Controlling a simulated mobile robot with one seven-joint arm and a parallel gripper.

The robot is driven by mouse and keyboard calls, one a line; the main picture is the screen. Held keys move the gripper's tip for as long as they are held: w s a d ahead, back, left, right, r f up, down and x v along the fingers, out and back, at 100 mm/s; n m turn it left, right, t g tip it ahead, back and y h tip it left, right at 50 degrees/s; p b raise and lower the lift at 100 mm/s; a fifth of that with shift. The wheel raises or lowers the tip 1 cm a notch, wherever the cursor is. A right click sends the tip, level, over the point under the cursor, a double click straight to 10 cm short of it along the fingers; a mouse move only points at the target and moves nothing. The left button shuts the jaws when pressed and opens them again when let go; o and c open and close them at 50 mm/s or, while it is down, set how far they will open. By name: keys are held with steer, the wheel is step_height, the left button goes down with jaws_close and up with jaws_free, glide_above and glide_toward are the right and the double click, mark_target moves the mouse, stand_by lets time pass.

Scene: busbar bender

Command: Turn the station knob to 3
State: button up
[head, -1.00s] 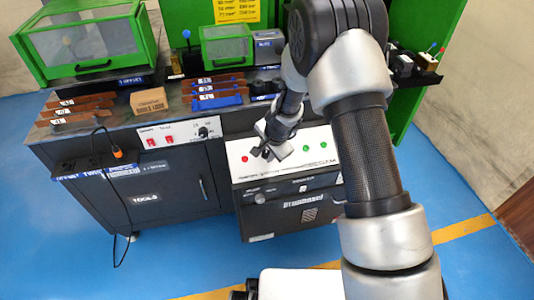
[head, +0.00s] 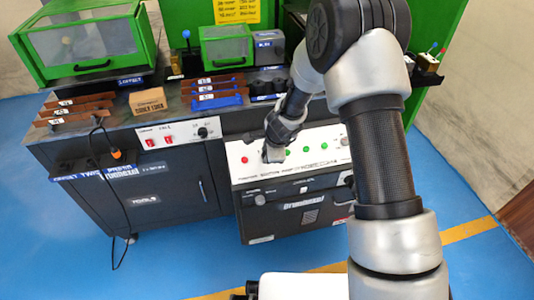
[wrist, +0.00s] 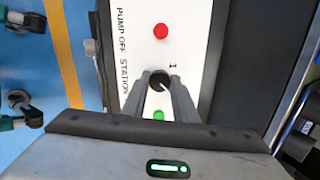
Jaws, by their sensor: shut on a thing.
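The station knob (wrist: 158,80) is a small black round knob with a white pointer mark, on a white control panel (wrist: 140,50). A "1" is printed beside it, and the words "PUMP OFF" and "STATION" run along the panel. My gripper (wrist: 160,82) is shut on the knob, one finger on each side. The pointer slants to the lower right in the wrist view; other numbers are hidden or not legible. In the head view my gripper (head: 272,155) is at the panel, between the red button and green buttons, and hides the knob.
A red button (wrist: 160,31) and a green button (wrist: 158,115) flank the knob. A dark tool cabinet (head: 140,200) with a knob and red switches stands left. Blue floor is open in front.

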stand_by(0.3)
steer(key=o, duration=1.1)
steer(key=shift+c, duration=0.2)
steer(key=shift+r, duration=0.15)
steer(key=p+v, duration=0.6)
steer(key=v, duration=1.1)
steer(key=shift+s, duration=0.2)
steer(key=shift+d, duration=0.1)
